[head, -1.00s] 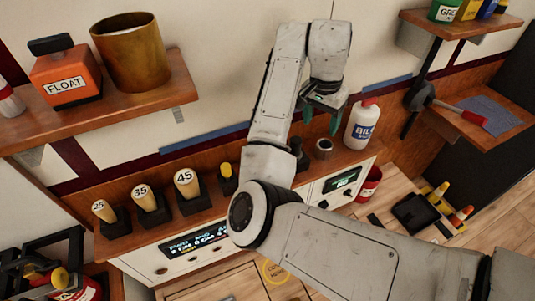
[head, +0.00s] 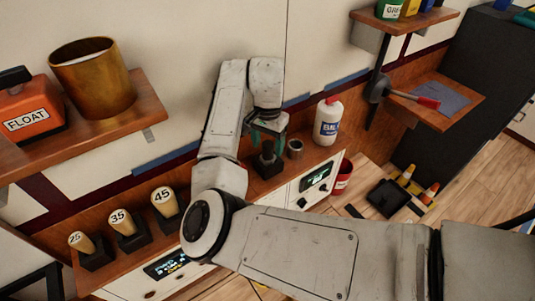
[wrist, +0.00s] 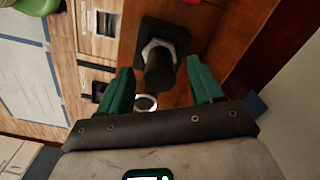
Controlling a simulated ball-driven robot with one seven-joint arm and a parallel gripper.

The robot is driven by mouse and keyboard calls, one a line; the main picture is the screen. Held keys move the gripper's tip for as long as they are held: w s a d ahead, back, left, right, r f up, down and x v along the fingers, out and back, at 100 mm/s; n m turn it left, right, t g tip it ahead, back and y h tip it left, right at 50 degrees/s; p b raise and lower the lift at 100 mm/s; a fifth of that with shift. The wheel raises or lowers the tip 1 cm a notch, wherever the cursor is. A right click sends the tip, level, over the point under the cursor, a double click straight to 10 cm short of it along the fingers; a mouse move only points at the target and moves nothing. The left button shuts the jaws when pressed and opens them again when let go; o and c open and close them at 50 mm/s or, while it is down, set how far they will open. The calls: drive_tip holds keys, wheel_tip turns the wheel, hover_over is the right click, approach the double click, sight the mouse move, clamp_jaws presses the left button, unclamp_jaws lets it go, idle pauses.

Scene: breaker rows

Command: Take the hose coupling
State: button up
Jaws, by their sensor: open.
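The hose coupling (wrist: 160,62) appears to be the dark cylinder with a pale hex collar on a black square base. In the head view it (head: 267,158) stands upright on the wooden shelf, partly covered by my gripper from above. My gripper (head: 266,133) is open just over it. In the wrist view the green fingers of my gripper (wrist: 161,80) lie on either side of the cylinder's near end, with a visible gap on each side. I cannot tell how far down the fingers reach.
A small ring-shaped roll (head: 295,148) stands close right of the coupling. A white bottle (head: 327,123) is further right. Numbered handles on black stands (head: 168,205) line the shelf to the left. An upper shelf holds an orange FLOAT box (head: 30,115) and a brass pot (head: 95,78).

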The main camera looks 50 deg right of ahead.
drive_tip(key=shift+f, duration=1.3)
drive_tip(key=shift+c, duration=0.3)
clamp_jaws()
